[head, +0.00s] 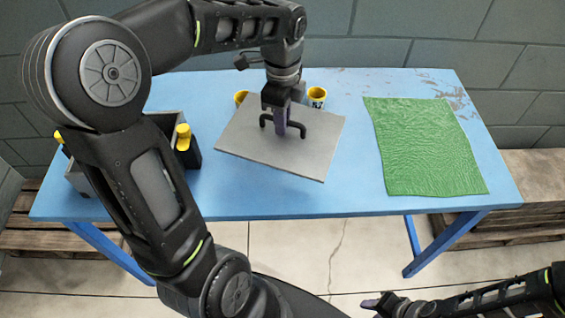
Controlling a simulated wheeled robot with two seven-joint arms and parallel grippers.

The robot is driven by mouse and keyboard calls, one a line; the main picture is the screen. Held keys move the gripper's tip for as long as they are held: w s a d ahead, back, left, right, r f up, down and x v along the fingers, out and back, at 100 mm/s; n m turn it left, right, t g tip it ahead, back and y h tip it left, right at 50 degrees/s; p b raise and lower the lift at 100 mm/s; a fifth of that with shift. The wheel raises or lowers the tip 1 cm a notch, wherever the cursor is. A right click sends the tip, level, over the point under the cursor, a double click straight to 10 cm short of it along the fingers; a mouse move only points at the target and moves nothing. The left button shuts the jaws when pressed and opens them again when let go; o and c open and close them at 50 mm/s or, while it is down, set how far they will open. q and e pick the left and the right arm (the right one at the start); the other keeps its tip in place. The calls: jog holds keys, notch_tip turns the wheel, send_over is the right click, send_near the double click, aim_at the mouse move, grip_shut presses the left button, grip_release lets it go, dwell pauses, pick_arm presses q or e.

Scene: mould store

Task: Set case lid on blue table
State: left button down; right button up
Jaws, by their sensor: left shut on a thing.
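The case lid (240,138) is a flat grey plate with a black handle on top. My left gripper (282,130) is shut on this handle, near the middle of the lid. The lid is over the middle of the blue table (350,200) and looks slightly turned; I cannot tell how much gap is under it. My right gripper (372,303) is low at the bottom edge, in front of the table and away from the lid; its jaw opening is not clear.
A dark box (192,157) with yellow parts stands at the table's left, partly behind my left arm. Yellow cups (316,97) stand behind the lid, one mostly hidden. A green cloth (425,150) covers part of the right side. Wooden pallets (535,180) lie beyond the right edge.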

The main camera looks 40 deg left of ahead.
aim_at(282, 139)
pick_arm(q)
jog(key=shift+f, duration=3.1)
jog(key=shift+f, duration=1.9)
jog(key=shift+f, duration=0.2)
jog(key=c, duration=1.5)
grip_release()
jog(key=shift+o, duration=0.2)
